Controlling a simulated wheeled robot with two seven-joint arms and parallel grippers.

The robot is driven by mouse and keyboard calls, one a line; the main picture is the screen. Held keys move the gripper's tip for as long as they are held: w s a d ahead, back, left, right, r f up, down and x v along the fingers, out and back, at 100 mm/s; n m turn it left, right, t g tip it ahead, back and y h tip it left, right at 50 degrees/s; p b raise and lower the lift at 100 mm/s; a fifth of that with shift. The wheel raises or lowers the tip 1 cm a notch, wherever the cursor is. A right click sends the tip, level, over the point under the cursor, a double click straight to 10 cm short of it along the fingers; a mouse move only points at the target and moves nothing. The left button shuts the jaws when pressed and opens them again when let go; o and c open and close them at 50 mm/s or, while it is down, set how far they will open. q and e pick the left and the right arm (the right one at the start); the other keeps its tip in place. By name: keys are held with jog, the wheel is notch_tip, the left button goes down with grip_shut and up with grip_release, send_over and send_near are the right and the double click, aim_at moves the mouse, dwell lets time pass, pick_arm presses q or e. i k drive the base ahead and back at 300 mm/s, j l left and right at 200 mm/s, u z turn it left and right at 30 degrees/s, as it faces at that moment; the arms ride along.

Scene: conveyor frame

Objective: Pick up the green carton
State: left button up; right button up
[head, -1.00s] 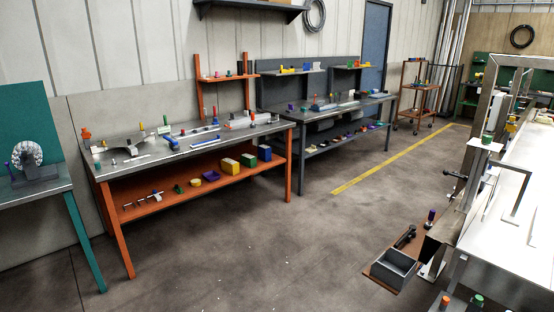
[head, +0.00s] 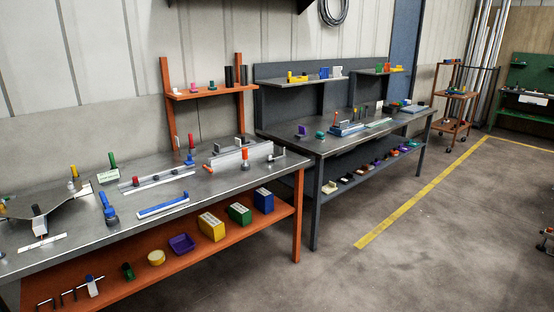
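The green carton (head: 239,214) stands on the orange lower shelf of the near workbench, in the middle of the head view. It is a small upright box with a pale top. A yellow carton (head: 212,227) stands just left of it and a blue carton (head: 263,201) just right of it. Neither of my grippers shows in the view.
The metal benchtop (head: 90,238) overhangs the orange shelf (head: 170,270), and an orange leg (head: 298,215) stands right of the cartons. A purple bin (head: 181,244) and a yellow round piece (head: 156,258) lie further left. The floor (head: 400,260) in front is clear.

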aim_at(238, 212)
jog(key=i+u, duration=0.15)
jog(key=i, duration=0.3)
jog(key=i+l+u, duration=0.1)
jog(key=i, duration=0.3)
jog(key=i+l+u, duration=0.15)
jog(key=i, duration=0.3)
jog(key=i+l+u, duration=0.1)
jog(key=i, duration=0.35)
jog(key=l, duration=0.05)
